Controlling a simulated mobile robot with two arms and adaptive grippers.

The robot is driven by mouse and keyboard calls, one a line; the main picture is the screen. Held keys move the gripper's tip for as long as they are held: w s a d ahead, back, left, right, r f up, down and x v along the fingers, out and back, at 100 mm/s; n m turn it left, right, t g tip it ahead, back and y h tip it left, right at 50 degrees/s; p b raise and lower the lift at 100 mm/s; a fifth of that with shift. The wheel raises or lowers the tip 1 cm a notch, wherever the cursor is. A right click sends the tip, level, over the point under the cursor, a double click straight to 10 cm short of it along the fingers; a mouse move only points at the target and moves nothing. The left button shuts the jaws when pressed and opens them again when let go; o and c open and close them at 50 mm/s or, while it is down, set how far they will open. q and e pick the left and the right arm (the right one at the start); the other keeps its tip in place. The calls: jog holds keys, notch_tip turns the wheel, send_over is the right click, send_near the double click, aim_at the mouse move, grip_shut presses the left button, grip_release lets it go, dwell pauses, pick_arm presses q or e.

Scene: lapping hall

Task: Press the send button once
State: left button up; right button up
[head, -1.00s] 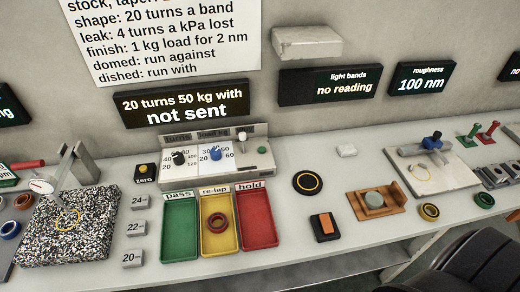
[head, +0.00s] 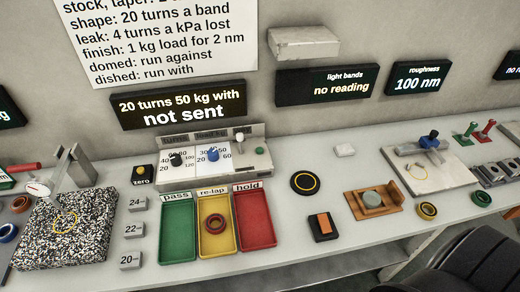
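The control box (head: 170,185) stands at the back of the bench, with a black knob (head: 177,159), a blue knob (head: 213,153) and a white-tipped lever (head: 239,137). A small green round button (head: 259,150) sits at its right end; I cannot read a send label on it. The display (head: 182,105) above reads "20 turns 50 kg with not sent".
Green (head: 178,228), yellow (head: 216,225) and red (head: 255,220) trays lie before the box; a reddish ring (head: 215,223) is in the yellow one. A black-and-yellow zero button (head: 140,173) is left. A black disc (head: 306,183) and orange-topped switch (head: 323,226) are right.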

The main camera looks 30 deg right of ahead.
grip_shut()
dwell(1.1)
